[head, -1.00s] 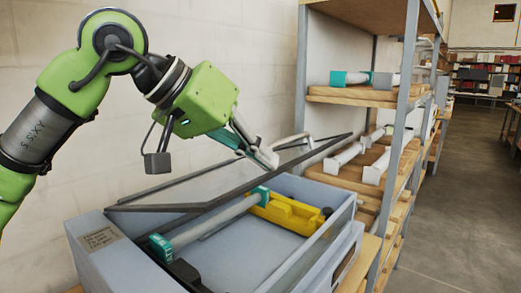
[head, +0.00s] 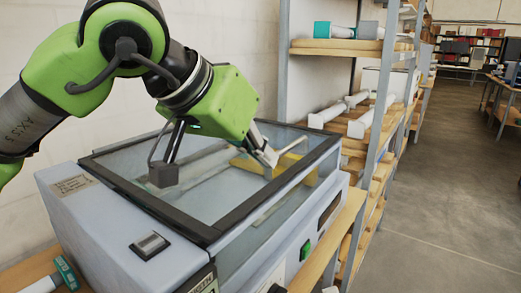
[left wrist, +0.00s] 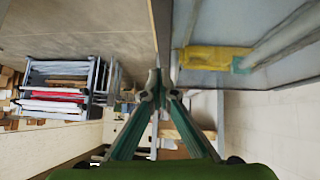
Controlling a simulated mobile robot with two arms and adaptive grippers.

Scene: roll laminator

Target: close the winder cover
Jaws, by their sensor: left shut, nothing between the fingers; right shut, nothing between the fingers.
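The winder cover (head: 150,200) is a clear panel in a dark frame. It lies flat or nearly flat over the grey laminator housing (head: 95,215); I cannot tell whether it is fully seated. Through the panel I see a yellow part (head: 245,165) and a pale roller, blurred by the glass. They also show in the left wrist view, where the yellow part (left wrist: 210,57) meets a teal end. My left gripper (head: 270,162) is shut and empty over the right part of the cover; contact is unclear. Its fingertips show in the wrist view (left wrist: 157,92). My right gripper is not in view.
A shelf rack with white rolls (head: 365,122) stands behind and right of the machine. A teal-ended roll (head: 65,272) lies at the lower left. A black switch (head: 150,245) and a green button (head: 305,250) sit on the housing. The floor at right is clear.

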